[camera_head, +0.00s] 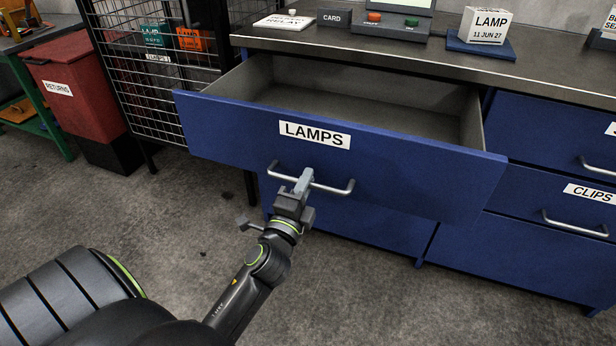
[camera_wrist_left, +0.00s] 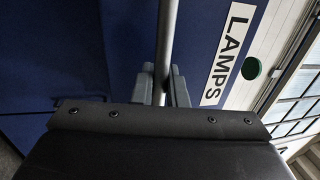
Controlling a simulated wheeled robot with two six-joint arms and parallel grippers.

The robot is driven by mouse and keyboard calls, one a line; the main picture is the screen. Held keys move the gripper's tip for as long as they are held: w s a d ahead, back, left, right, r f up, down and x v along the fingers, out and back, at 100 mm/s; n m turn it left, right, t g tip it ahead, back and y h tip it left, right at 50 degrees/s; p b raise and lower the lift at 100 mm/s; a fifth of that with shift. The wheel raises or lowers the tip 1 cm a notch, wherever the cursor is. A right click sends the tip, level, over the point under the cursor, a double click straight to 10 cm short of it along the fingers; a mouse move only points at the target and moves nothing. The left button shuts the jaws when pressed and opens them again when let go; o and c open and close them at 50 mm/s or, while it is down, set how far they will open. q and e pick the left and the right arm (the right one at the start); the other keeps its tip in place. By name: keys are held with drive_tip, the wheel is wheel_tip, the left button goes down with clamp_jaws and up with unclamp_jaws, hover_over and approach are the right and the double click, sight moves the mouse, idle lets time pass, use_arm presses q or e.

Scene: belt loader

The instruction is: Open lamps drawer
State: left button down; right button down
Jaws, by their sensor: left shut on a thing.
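The blue lamps drawer (camera_head: 400,170) with a white LAMPS label (camera_head: 314,134) is pulled well out of the bench. Its inside is visible and looks empty. My left gripper (camera_head: 303,181) is shut on the drawer's grey bar handle (camera_head: 335,188), near the middle of the bar. In the left wrist view the handle (camera_wrist_left: 167,40) runs between the two fingers (camera_wrist_left: 163,88), with the LAMPS label (camera_wrist_left: 228,55) to the right. My right gripper is not in view.
The bench top (camera_head: 420,58) carries a LAMP box (camera_head: 484,25) and a button panel (camera_head: 388,26). A clips drawer (camera_head: 555,200) is shut at the right. A red returns bin (camera_head: 85,95) and a wire cage (camera_head: 150,75) stand at the left. The floor in front is clear.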

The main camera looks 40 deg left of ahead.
use_arm(q)
drive_tip(key=shift+s+d, duration=0.1)
drive_tip(key=shift+s, duration=0.4)
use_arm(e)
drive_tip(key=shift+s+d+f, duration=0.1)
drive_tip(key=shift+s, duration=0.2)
use_arm(q)
drive_tip(key=c, duration=1.6)
unclamp_jaws()
drive_tip(key=shift+o, duration=0.2)
drive_tip(key=shift+f, duration=0.1)
